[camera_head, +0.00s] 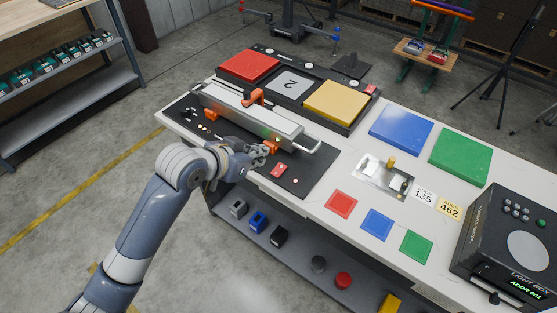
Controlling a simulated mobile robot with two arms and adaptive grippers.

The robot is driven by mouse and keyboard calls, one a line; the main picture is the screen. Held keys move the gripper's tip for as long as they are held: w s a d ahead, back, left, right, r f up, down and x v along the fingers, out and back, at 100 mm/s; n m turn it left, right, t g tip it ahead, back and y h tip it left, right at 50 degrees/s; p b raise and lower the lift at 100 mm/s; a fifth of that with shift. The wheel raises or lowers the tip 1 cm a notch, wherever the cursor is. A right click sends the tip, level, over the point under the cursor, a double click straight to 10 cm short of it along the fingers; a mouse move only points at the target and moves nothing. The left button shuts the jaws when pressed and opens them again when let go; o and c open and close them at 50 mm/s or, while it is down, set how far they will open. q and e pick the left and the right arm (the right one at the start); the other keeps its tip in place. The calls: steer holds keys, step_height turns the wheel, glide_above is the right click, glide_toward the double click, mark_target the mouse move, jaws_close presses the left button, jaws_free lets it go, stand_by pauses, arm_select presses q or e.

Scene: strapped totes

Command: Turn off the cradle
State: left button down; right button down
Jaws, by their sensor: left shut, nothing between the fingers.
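What I take to be the cradle is a long silver device (236,113) with orange clamps (252,97) on a dark mat (310,176) at the table's left end. A small greenish glow shows on its front face. My left gripper (263,154) is shut and empty at the cradle's front side, close to a lower orange part (271,146). I cannot tell whether it touches it. A small red piece (279,168) lies on the mat just right of the fingertips. No switch can be made out clearly. My right gripper is out of view.
Behind stands a tray with red (249,66), grey and yellow (339,101) blocks. Blue (401,129) and green (460,156) pads, coloured squares and a black light box (510,240) are to the right. A shelf below the table holds several small items.

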arm_select(q)
steer(key=p, duration=0.1)
glide_above(279, 169)
steer(key=f, duration=0.6)
steer(key=shift+s+a, duration=0.25)
steer(key=shift+s, duration=0.15)
steer(key=f, duration=0.2)
steer(key=f+p, duration=0.1)
steer(key=shift+w+d+f, duration=0.1)
steer(key=shift+w+d, duration=0.1)
steer(key=shift+w, duration=0.05)
steer(key=shift+f, duration=0.5)
steer(key=shift+w+d+f, duration=0.1)
steer(key=shift+w+f, duration=0.05)
steer(key=shift+f, duration=0.1)
